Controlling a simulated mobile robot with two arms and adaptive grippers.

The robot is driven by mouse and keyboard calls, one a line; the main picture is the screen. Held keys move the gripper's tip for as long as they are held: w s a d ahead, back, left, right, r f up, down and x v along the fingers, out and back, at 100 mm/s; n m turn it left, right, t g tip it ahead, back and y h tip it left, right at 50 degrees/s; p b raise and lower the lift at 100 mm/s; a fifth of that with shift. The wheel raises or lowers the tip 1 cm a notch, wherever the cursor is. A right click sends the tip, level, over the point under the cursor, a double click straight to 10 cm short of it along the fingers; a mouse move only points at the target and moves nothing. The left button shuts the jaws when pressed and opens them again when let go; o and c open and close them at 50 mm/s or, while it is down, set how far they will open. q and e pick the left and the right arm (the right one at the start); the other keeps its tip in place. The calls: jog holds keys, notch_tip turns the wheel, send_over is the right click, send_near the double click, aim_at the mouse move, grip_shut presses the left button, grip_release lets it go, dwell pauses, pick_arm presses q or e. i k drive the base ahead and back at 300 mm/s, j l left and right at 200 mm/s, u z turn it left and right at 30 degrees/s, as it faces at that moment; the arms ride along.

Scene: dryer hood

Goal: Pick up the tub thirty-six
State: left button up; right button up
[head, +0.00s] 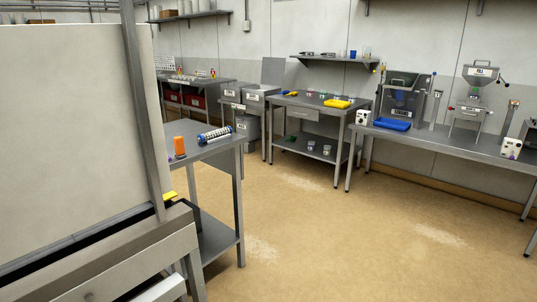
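No tub with a readable number thirty-six shows in the head view. Two small pale containers, a left one (311,149) and a right one (327,150), stand on the lower shelf of the middle table; they are too small to tell whether either is a tub with that number. An orange cylinder (179,147) stands on the near-left bench. Neither of my grippers is in view.
A large pale panel (75,130) with a grey frame fills the left. Beyond it are the near-left bench (215,148), a middle steel table (300,101) and a long right bench (440,137) with a blue tray (392,124). The tan floor (370,240) is clear.

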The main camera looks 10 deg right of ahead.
aim_at(311, 144)
jog(key=i+l+z, duration=0.3)
jog(key=i, duration=0.75)
jog(key=i+z, duration=0.3)
jog(key=i, duration=0.75)
